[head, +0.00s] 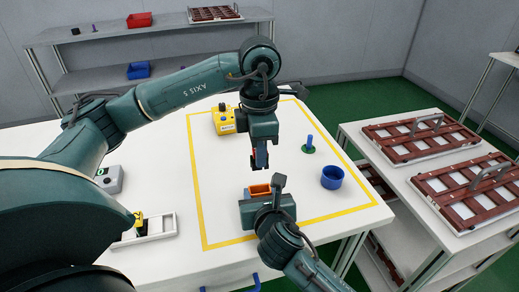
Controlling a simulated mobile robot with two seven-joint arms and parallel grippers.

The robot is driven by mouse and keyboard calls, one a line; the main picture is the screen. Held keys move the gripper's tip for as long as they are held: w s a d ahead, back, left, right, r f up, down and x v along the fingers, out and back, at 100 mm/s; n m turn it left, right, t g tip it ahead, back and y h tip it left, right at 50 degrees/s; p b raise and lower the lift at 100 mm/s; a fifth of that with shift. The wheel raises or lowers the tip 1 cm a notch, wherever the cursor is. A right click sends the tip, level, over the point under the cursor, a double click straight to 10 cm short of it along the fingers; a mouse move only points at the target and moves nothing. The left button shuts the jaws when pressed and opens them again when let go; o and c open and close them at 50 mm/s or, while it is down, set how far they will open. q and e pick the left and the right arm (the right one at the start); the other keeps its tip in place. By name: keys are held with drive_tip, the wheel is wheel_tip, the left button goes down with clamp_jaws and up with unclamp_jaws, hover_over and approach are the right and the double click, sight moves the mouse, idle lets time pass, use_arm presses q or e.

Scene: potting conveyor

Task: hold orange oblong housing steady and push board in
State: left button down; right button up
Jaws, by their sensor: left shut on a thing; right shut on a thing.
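The orange oblong housing (260,190) stands on the white table inside the yellow outline, its upper part showing. My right gripper (264,198) comes in from the front and is shut on the housing; its jaws and wrist hide the lower part. My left gripper (260,164) points straight down just above and behind the housing, with a small gap visible between them. It is shut on the board, which is mostly hidden by the fingers.
A yellow box (224,120) stands behind left. A white tray (154,230) and a grey switch box (109,179) lie left. Racks of brown trays (424,133) stand right.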

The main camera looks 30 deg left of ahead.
idle(0.6)
use_arm(q)
drive_tip(key=shift+f, duration=2.9)
drive_tip(key=shift+f, duration=1.5)
drive_tip(key=c, duration=1.3)
unclamp_jaws()
wheel_tip(320, 180, up, 12)
use_arm(e)
drive_tip(key=o, duration=0.9)
